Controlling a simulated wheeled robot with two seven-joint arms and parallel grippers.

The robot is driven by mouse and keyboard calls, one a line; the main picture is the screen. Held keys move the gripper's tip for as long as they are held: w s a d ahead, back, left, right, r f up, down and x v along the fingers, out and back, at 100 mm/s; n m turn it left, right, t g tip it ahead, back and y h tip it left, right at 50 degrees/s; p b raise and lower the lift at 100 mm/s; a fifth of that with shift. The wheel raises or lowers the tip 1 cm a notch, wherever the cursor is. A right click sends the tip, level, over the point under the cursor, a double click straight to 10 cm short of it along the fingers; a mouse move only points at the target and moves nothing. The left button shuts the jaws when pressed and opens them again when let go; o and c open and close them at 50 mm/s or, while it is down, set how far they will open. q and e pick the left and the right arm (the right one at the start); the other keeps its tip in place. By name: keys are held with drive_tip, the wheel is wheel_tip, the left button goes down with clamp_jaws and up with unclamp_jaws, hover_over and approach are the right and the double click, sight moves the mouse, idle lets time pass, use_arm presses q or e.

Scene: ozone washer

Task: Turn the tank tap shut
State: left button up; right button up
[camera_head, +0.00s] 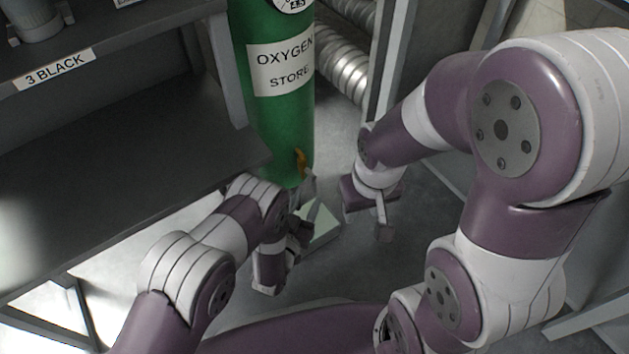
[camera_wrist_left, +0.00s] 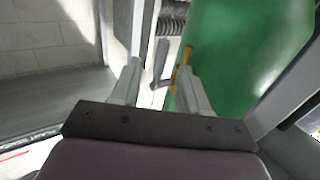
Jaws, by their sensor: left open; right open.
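The green oxygen tank (camera_head: 280,135) stands upright behind a shelf corner and fills the upper right of the left wrist view (camera_wrist_left: 235,50). Its yellow-orange tap handle (camera_head: 301,161) sits low on the tank's side. In the left wrist view the handle (camera_wrist_left: 181,66) is a thin upright bar beside the right-hand finger; I cannot tell whether they touch. My left gripper (camera_head: 308,198) is open just below the tap, partly hidden by its own wrist; its fingers show in the wrist view (camera_wrist_left: 160,68). My right gripper (camera_head: 368,214) is open and empty, to the right, away from the tank.
A dark shelf (camera_head: 110,150) with a "3 BLACK" label above it fills the left, its corner close to the tank. A ribbed silver duct (camera_head: 345,72) and a grey upright post (camera_head: 385,60) stand behind on the right. A pale block (camera_head: 322,226) lies near the floor.

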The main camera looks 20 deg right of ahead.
sight(312, 190)
use_arm(q)
drive_tip(key=b+x, duration=0.1)
drive_tip(key=x, duration=0.2)
drive_tip(key=b+x, duration=0.1)
drive_tip(key=x, duration=0.2)
drive_tip(key=shift+w+d+f+b, duration=0.15)
drive_tip(key=shift+w+f+b, duration=0.05)
drive_tip(key=shift+b, duration=0.2)
drive_tip(key=shift+w+d+r, duration=0.15)
drive_tip(key=shift+w+r, duration=0.05)
drive_tip(key=shift+w, duration=0.05)
use_arm(e)
wheel_tip(312, 190, down, 4)
drive_tip(key=shift+r, duration=0.1)
use_arm(q)
clamp_jaws()
drive_tip(key=shift+f, duration=0.1)
